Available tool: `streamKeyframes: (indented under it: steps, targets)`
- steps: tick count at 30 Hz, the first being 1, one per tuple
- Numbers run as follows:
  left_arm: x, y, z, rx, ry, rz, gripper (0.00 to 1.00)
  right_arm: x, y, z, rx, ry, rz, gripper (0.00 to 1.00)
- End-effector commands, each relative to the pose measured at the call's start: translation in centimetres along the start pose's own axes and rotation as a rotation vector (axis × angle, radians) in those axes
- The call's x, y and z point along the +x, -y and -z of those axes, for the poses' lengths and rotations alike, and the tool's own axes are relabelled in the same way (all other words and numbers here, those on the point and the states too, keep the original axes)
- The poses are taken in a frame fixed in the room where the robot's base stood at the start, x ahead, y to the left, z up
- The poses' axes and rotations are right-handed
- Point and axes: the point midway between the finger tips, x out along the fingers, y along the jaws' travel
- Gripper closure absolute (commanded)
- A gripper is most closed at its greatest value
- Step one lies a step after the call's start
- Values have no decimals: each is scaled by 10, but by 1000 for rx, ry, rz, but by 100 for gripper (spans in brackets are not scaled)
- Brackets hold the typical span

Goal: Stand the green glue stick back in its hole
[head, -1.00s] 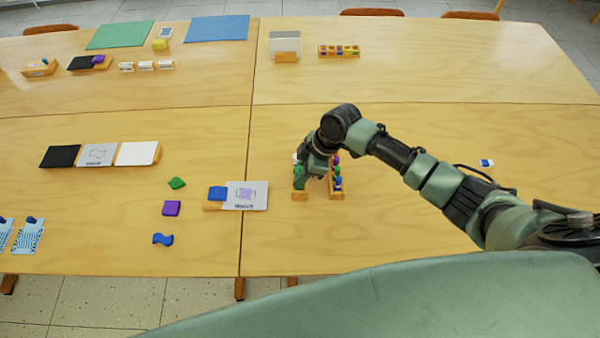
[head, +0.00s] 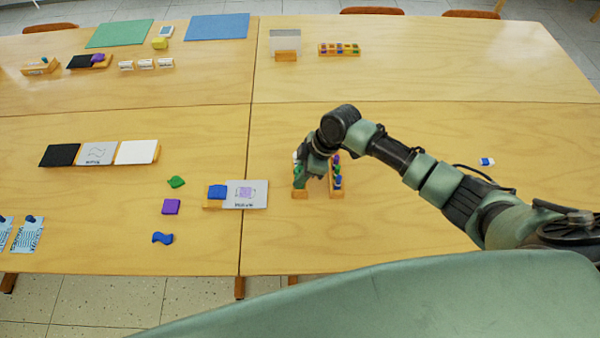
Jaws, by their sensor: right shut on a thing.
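My right gripper (head: 302,178) points down over the left one of two narrow wooden racks on the near right table. It is shut on the green glue stick (head: 298,172), which shows as a small green patch at the fingers. The left wooden rack (head: 300,195) is mostly covered by my gripper, so I cannot tell whether the stick is in a hole. The right wooden rack (head: 337,195) holds several coloured sticks, purple, red and blue among them. My left gripper is not in view.
A wooden block with a blue piece (head: 217,192) and a printed card (head: 246,194) lie left of the racks. Loose green (head: 176,182), purple (head: 171,207) and blue (head: 162,238) shapes lie farther left. The table right of the racks, in front of my arm, is mostly clear.

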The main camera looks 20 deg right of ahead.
Motion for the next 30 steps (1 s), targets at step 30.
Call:
streamKeyframes:
  steps: [30]
  targets:
    - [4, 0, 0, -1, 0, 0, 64, 9, 0, -4, 0, 0, 0, 100]
